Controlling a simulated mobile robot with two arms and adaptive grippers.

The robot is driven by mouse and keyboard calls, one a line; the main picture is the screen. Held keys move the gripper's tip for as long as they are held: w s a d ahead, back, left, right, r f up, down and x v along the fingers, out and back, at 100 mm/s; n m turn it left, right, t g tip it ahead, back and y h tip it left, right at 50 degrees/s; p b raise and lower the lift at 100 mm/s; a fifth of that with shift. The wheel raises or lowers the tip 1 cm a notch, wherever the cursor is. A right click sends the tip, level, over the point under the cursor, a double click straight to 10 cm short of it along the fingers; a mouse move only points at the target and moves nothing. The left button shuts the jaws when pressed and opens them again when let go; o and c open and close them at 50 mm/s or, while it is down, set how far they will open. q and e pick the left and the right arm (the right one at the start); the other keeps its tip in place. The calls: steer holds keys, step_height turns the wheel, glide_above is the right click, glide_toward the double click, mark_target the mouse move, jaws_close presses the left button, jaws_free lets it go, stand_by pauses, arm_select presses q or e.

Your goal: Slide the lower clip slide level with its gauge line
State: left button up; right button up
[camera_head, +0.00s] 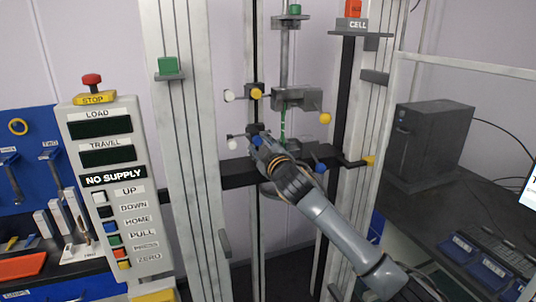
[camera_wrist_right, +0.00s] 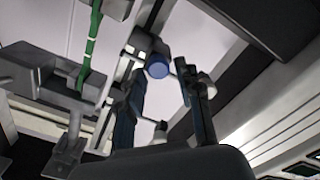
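The lower clip slide (camera_head: 255,129) is a small dark block on a thin vertical rail, with a blue knob (camera_head: 257,141) and a pale arm ending in a white ball (camera_head: 233,144). A green strip (camera_head: 283,124) with pale gauge lines hangs to its right; which line matches the slide's height is too small to tell. My right gripper (camera_head: 261,137) is at the lower slide. In the right wrist view its two fingers stand apart, with the blue knob (camera_wrist_right: 157,67) between their tips. Firm contact is not clear. My left gripper is not in view.
The upper clip slide (camera_head: 256,91) has a yellow knob. A grey clamp (camera_head: 297,98) holds the strip's top. A black crossbar (camera_head: 238,173) runs below my right gripper. A control panel (camera_head: 108,185) stands left, a grey computer case (camera_head: 430,143) right.

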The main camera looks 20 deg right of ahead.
steer(key=s, duration=1.1)
steer(key=shift+d, duration=0.25)
steer(key=s+d+f+m+g+h+b, duration=0.1)
steer(key=d+f+m+g, duration=0.15)
steer(key=f, duration=1.65)
steer(key=d+f+m+g+b, duration=0.15)
steer(key=f+g, duration=0.25)
steer(key=f, duration=1.6)
steer(key=s+d+f+g, duration=0.1)
steer(key=s+f, duration=0.4)
steer(key=f, duration=0.3)
steer(key=s+f+g, duration=0.2)
steer(key=s+f, duration=0.2)
steer(key=f, duration=0.4)
steer(key=s+f+m+g+b, duration=0.1)
steer(key=s+f+m+g, duration=0.15)
steer(key=s+f, duration=1.6)
steer(key=s+a+f+g, duration=0.1)
steer(key=s+f, duration=0.2)
steer(key=s, duration=0.6)
steer(key=s+a+f+g, duration=0.2)
steer(key=s+f, duration=0.1)
steer(key=s, duration=0.7)
steer(key=s+a+f+g+b, duration=0.1)
steer(key=s+f+g, duration=0.1)
steer(key=s, duration=0.8)
steer(key=shift+s+a+f, duration=0.15)
steer(key=shift+a+f, duration=0.1)
steer(key=shift+f, duration=0.65)
